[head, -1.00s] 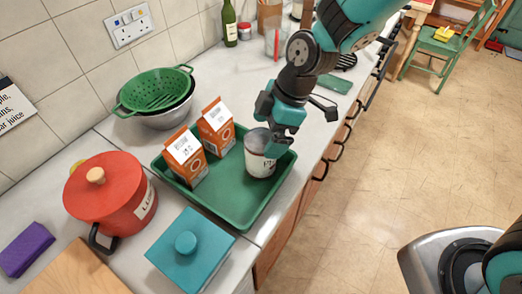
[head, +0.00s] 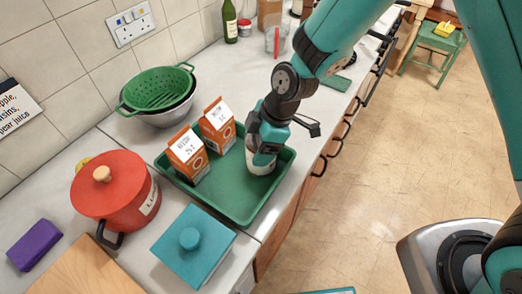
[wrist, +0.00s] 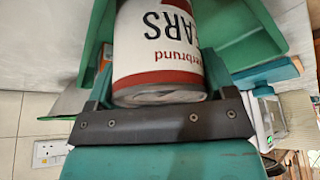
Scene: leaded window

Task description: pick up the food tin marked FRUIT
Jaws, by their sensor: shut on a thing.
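A white tin with dark red bands (head: 261,166) stands in the green tray (head: 236,205), near its right edge. In the wrist view the tin (wrist: 162,50) appears upside down between the jaws. I cannot tell whether the tin is clear of the tray floor.
Two orange-and-white cartons (head: 188,155) (head: 217,126) stand in the tray's left part. A red pot (head: 115,190), a teal lidded box (head: 193,245) and a green colander (head: 158,90) stand around the tray. A purple block (head: 34,245) lies at left.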

